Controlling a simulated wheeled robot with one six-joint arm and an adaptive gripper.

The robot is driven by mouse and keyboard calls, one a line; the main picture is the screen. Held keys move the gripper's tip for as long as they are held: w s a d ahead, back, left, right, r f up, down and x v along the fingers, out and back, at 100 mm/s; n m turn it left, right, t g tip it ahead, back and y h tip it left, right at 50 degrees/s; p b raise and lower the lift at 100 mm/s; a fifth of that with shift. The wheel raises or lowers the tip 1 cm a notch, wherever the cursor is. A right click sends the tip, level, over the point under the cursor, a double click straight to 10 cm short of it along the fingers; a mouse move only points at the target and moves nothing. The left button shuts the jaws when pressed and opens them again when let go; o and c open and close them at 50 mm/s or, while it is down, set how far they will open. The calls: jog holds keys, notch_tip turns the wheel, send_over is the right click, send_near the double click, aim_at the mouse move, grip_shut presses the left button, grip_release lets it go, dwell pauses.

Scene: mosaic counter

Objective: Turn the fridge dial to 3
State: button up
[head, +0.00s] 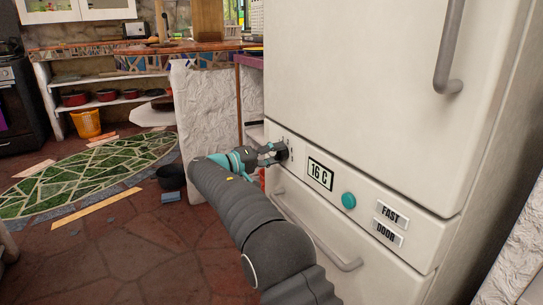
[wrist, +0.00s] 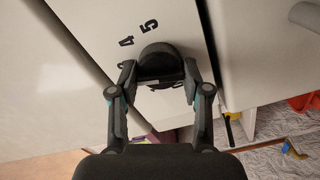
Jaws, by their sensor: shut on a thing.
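The fridge dial (wrist: 160,60) is a black round knob on the fridge's white control panel, with the numbers 4 and 5 printed beside it in the wrist view. Its other markings are hidden or too small to read. In the head view the dial (head: 282,151) sits at the panel's left end. My gripper (head: 270,153) reaches it from the left and is shut on it. In the wrist view my gripper's fingers (wrist: 161,80) lie on either side of the knob. The fridge (head: 350,90) has a display (head: 320,173) reading 16 C.
Right of the display are a teal button (head: 348,200) and labels FAST (head: 389,214) and DOOR (head: 386,233). A long handle (head: 320,240) runs below the panel, and an upper door handle (head: 449,50) is above. A dark pot (head: 171,177) stands on the floor at left.

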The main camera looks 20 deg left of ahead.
jog(key=shift+d+m, duration=0.1)
jog(key=shift+m, duration=0.5)
jog(key=o, duration=1.1)
jog(key=shift+w+d, duration=0.1)
jog(key=shift+o, duration=0.2)
jog(key=shift+a, duration=0.2)
jog(key=v, duration=1.2)
